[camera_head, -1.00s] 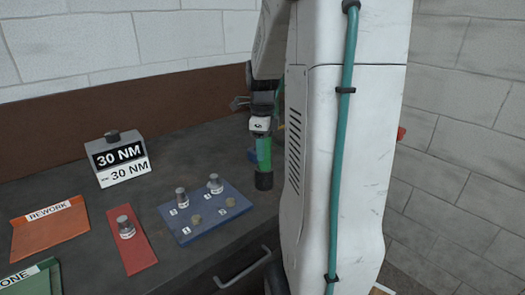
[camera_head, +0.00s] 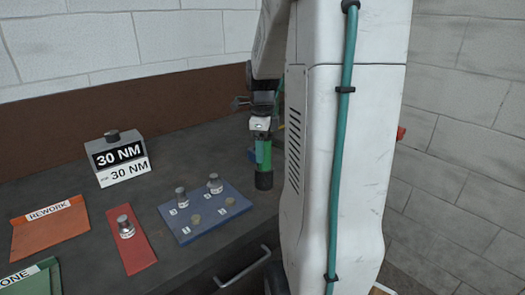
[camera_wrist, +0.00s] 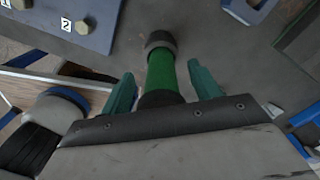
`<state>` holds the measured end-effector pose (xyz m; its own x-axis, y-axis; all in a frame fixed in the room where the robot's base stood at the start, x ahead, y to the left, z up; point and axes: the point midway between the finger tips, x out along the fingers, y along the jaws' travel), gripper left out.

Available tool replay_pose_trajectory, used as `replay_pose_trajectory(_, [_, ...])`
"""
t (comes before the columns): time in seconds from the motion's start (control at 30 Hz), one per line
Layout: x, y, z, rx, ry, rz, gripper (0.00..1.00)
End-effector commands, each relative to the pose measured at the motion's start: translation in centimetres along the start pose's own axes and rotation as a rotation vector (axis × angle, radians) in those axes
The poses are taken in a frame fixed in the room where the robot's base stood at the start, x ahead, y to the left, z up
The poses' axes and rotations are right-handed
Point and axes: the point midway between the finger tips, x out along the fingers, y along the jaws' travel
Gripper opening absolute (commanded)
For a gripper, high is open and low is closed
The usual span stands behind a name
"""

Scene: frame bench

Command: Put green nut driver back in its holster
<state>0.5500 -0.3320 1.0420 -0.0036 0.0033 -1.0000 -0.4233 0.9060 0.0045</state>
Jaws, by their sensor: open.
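The green nut driver (camera_head: 264,152) is upright at the bench's right side in the head view, with a dark lower end. In the wrist view its green handle (camera_wrist: 161,72) runs between the two teal fingers of my gripper (camera_wrist: 160,80), with a dark round end beyond them. The fingers are open, with a visible gap on each side of the handle. I cannot make out a holster around the driver. My arm hides part of the bench to its right.
A blue numbered plate (camera_head: 184,234) with several bolt positions lies left of the driver. Further left are a red strip (camera_head: 138,257), an orange REWORK tray (camera_head: 45,238) and a green tray (camera_head: 40,283). A 30 NM box (camera_head: 122,172) stands behind. Bare bench lies between box and driver.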

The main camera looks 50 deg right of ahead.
Motion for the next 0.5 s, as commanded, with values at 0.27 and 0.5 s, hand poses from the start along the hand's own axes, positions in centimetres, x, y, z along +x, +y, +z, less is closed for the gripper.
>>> replay_pose_trajectory(0.27, [-6.1,-0.1,0.0,0.0,-0.003,-0.007,0.62])
replay_pose_trajectory(0.5, [-9.9,0.0,0.0,0.0,-0.001,-0.004,0.62])
